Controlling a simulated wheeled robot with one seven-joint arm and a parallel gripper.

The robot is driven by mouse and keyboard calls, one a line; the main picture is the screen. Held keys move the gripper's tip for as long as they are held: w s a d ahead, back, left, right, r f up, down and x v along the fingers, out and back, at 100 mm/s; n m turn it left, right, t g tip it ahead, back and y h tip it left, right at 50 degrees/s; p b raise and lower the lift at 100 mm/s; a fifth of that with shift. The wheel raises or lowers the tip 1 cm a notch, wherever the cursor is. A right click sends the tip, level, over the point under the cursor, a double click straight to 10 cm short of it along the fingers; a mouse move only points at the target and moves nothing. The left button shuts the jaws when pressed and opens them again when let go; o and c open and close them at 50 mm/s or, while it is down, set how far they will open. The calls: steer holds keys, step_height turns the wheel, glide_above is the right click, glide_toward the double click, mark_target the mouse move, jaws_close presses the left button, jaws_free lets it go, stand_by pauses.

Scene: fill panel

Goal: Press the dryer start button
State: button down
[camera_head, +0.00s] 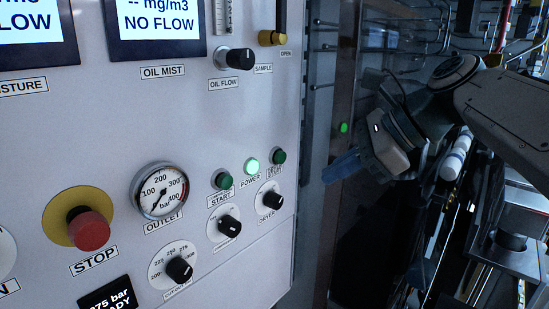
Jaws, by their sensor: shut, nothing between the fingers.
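The grey panel (120,150) fills the left and middle of the view. A dark green button (279,156) sits at its right side, above the dryer knob (272,200); its small label is hard to read. Another dark green button (223,181), labelled START, lies lower left of it. A brightly lit green POWER lamp (252,165) is between the two. My gripper (336,169) is to the right of the panel's edge, its blue fingers shut and empty, pointing left toward the buttons. A gap shows between the fingertips and the right-hand button in the picture.
A red STOP button (89,229) on a yellow disc and an outlet gauge (159,191) are at left. Several black knobs, such as the oil flow knob (240,59), stick out from the panel. Pipes and machinery crowd the right side behind my arm.

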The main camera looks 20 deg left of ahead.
mark_target(281, 157)
steer(key=w+a+p, duration=0.2)
steer(key=a, duration=0.4)
steer(key=shift+w+a, duration=0.25)
steer(key=shift+w, duration=0.05)
steer(key=shift+r, duration=0.15)
stand_by(1.7)
steer(key=shift+w+a+p, duration=0.2)
steer(key=shift+a+p, duration=0.1)
steer(key=shift+w+a+p, duration=0.2)
steer(key=shift+a+p, duration=0.2)
steer(key=shift+a, duration=0.05)
stand_by(0.8)
steer(key=shift+s+d, duration=0.35)
steer(key=shift+d, duration=0.5)
